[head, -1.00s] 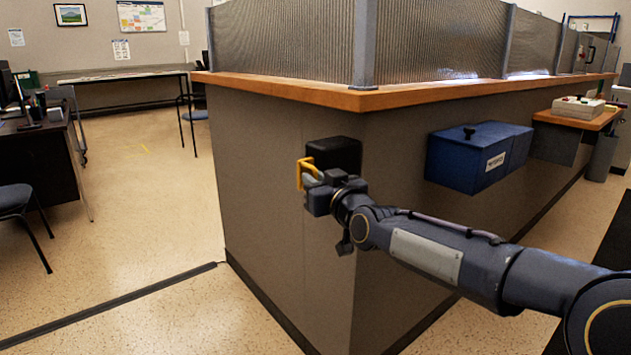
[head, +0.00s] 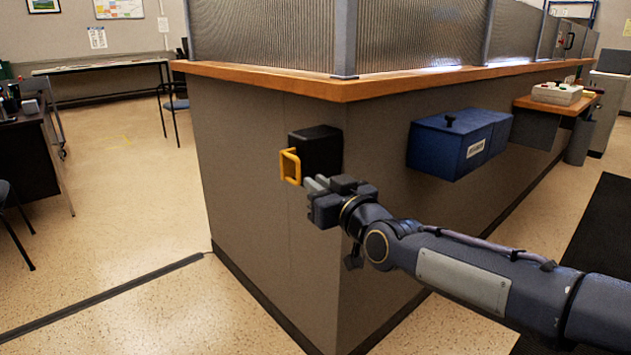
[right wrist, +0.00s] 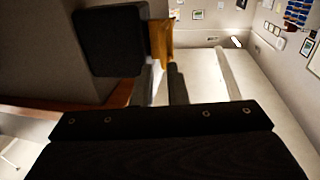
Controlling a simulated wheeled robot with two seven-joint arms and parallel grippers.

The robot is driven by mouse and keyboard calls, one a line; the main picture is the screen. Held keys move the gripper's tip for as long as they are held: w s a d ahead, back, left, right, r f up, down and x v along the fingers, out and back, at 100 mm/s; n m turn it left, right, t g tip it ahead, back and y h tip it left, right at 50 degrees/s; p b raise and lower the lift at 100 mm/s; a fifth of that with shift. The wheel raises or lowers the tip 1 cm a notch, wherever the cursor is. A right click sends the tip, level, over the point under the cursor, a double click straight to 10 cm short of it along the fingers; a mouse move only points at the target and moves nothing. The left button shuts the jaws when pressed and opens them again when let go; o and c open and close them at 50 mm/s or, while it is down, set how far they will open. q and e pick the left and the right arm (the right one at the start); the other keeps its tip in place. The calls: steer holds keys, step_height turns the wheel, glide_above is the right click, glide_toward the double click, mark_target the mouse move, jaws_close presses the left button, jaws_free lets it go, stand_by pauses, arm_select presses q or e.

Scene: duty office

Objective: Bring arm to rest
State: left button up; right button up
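My right gripper (head: 315,184) points left along the face of the counter, just below and right of a yellow handle (head: 290,167). The handle is a squared loop on a black box (head: 317,151) fixed near the counter's corner. In the head view a small gap shows between the fingertips and the handle. In the right wrist view the fingers (right wrist: 163,82) stand slightly apart with nothing between them; the yellow handle (right wrist: 161,39) and black box (right wrist: 111,40) are just beyond them. My right arm stretches in from the lower right. My left gripper is out of view.
The grey counter (head: 250,190) has a wooden ledge (head: 262,82) above my gripper. A blue box (head: 450,145) sticks out of its right face, above my forearm. A desk (head: 32,150) and chair stand far left. The floor (head: 130,200) left of the counter is open.

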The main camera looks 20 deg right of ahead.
steer(key=s+a+f+m+g+y, duration=0.15)
steer(key=s+f+g, duration=0.45)
steer(key=s+f, duration=0.75)
steer(key=s+a+f+m+g+h, duration=0.15)
steer(key=s+f+g, duration=0.65)
steer(key=s, duration=0.9)
step_height(320, 180, up, 30)
steer(key=d+t+y+p, duration=0.1)
steer(key=p, duration=3.1)
steer(key=shift+w+r+t, duration=0.2)
steer(key=shift+t, duration=0.2)
